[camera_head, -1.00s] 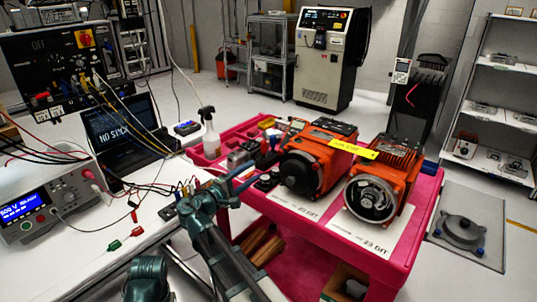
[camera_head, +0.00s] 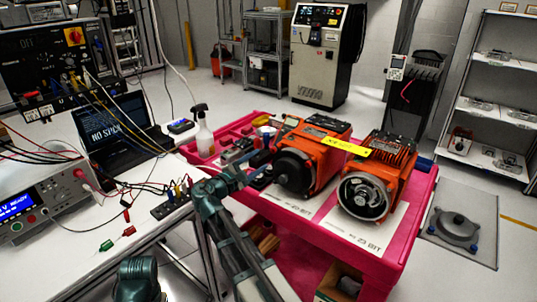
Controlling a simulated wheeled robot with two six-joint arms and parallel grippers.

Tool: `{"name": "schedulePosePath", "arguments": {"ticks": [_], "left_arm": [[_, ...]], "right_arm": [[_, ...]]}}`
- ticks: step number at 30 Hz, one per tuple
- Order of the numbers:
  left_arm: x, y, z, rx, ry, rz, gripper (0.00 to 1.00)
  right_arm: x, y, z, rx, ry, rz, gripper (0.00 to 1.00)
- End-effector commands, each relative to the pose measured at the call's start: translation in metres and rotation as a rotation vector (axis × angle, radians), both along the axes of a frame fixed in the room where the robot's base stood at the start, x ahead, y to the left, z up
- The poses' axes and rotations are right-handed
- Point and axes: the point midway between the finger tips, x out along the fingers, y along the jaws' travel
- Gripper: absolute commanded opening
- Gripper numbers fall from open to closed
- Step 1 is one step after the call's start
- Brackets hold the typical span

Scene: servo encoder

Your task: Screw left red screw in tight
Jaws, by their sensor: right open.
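Two orange servo motors stand side by side on a pink cart. The left motor (camera_head: 308,160) has a round black end facing me. The right motor (camera_head: 372,185) has an open round end with a pale ring. A red screw cannot be made out on either motor. My right gripper (camera_head: 248,173) is open, near the cart's left edge, to the left of the left motor and apart from it. Its fingers overlap small dark parts on the cart in the picture, and I see nothing held between them. My left gripper is not in view.
The pink cart (camera_head: 412,232) also carries a spray bottle (camera_head: 203,135) and small parts at its far left. A white bench (camera_head: 75,235) with a meter, laptop (camera_head: 115,130) and loose cables stands left.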

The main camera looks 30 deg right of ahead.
Motion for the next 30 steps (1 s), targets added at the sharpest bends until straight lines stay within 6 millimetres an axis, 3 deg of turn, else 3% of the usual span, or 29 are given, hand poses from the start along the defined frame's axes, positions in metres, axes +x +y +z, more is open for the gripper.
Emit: {"name": "schedulePosePath", "arguments": {"ticks": [3, 10, 24, 30], "left_arm": [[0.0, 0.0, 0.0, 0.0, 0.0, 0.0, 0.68], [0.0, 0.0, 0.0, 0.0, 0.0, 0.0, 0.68], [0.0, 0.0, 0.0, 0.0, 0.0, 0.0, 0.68], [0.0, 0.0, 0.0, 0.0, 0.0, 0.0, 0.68]], "right_arm": [[0.01, -0.023, 0.0, 0.0, 0.0, -0.004, 0.57], [0.021, -0.05, 0.0, 0.001, -0.001, -0.001, 0.57], [0.025, -0.059, 0.0, 0.001, -0.001, 0.001, 0.57], [0.024, -0.059, 0.0, 0.0, -0.001, 0.0, 0.23]]}}
